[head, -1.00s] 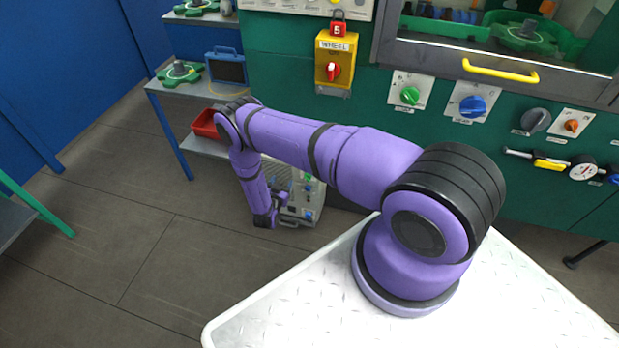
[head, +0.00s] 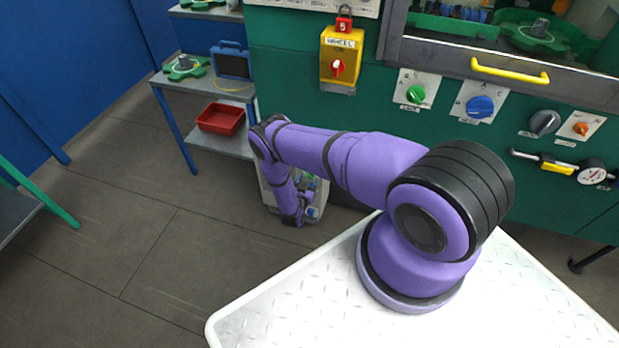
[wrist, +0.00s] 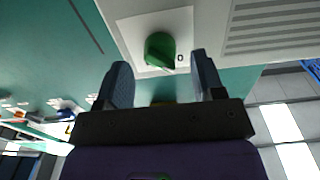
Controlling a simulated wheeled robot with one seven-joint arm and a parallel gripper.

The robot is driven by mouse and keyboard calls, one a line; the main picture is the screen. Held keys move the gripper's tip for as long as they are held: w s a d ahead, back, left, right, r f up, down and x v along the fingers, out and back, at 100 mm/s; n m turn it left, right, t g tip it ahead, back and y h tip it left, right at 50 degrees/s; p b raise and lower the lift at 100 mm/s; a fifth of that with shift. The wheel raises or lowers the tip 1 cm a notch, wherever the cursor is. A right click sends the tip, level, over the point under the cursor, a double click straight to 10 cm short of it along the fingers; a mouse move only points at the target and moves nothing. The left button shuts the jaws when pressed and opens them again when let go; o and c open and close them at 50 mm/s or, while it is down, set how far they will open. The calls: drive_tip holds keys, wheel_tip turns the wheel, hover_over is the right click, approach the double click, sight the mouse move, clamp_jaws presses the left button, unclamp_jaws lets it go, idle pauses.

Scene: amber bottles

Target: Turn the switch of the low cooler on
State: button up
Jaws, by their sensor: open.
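The low cooler (head: 268,192) is a pale box low on the floor beside the green machine, largely hidden behind my arm in the head view. In the wrist view a green rotary switch (wrist: 160,49) sits on a white plate marked 0 near its right side. My gripper (wrist: 163,72) is open, with one dark finger on each side below the switch in the picture. The switch appears beyond the fingertips, with nothing held; contact cannot be told. In the head view my gripper (head: 293,220) is in front of the cooler, its fingers too small to make out.
The green machine front carries a yellow box with a red switch (head: 338,68), a green knob (head: 416,94) and a blue knob (head: 480,106). A shelf at left holds a red bin (head: 221,118). A pale vented panel (wrist: 276,25) is right of the switch. Floor at left is clear.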

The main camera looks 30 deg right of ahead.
drive_tip(key=shift+x, duration=1.15)
drive_tip(key=c, duration=0.9)
